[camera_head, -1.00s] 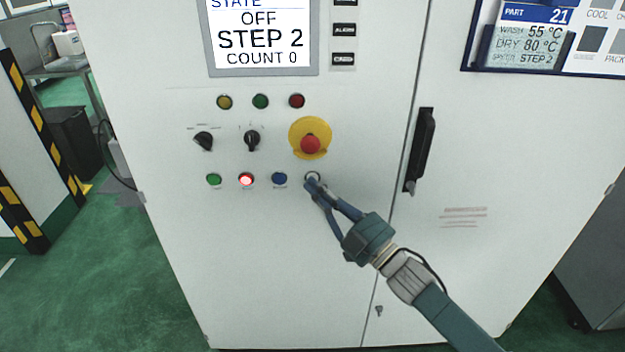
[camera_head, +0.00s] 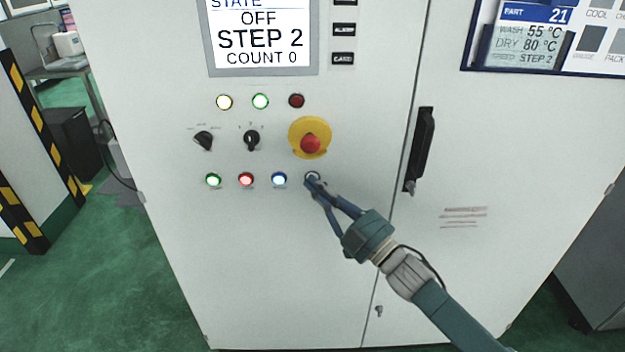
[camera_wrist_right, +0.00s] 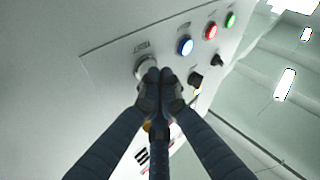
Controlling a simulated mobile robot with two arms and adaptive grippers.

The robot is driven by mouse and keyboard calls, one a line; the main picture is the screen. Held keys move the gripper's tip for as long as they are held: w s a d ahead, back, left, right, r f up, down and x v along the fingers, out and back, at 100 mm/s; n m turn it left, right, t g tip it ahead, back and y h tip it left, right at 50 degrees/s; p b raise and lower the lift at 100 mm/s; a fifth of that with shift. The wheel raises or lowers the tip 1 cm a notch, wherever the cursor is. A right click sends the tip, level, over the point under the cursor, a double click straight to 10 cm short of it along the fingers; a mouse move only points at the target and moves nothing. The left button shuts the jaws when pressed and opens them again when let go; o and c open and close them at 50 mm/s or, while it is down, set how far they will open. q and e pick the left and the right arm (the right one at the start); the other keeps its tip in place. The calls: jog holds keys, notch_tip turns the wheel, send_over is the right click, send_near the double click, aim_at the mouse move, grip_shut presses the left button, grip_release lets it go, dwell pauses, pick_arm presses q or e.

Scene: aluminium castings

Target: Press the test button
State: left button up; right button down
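The test button (camera_head: 313,175) appears to be the pale round button at the right end of the lower button row on the white cabinet. In the right wrist view it shows as a pale round button (camera_wrist_right: 145,65) under a small label too blurred to read. My right gripper (camera_head: 313,184) is shut and empty, with its fingertips at the button's lower edge, partly covering it. In the right wrist view the fingertips (camera_wrist_right: 157,78) meet in front of the button; whether they press it in cannot be told. My left gripper is not in view.
Lit green (camera_head: 213,180), red (camera_head: 246,180) and blue (camera_head: 279,180) buttons lie left of the test button. A red emergency stop (camera_head: 310,145) on a yellow plate sits just above.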

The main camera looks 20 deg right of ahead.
jog(key=shift+r, duration=0.1)
jog(key=shift+s+a+p, duration=0.2)
jog(key=shift+s+p, duration=0.15)
jog(key=shift+s, duration=0.4)
jog(key=shift+s, duration=0.1)
jog(key=shift+s+a+p, duration=0.25)
jog(key=shift+s+p, duration=0.1)
jog(key=shift+s, duration=0.4)
jog(key=shift+s+a+p, duration=0.2)
jog(key=shift+s+p, duration=0.1)
jog(key=shift+s, duration=0.5)
jog(key=shift+s+a+p, duration=0.25)
jog(key=shift+s+p, duration=0.1)
jog(key=shift+s, duration=0.4)
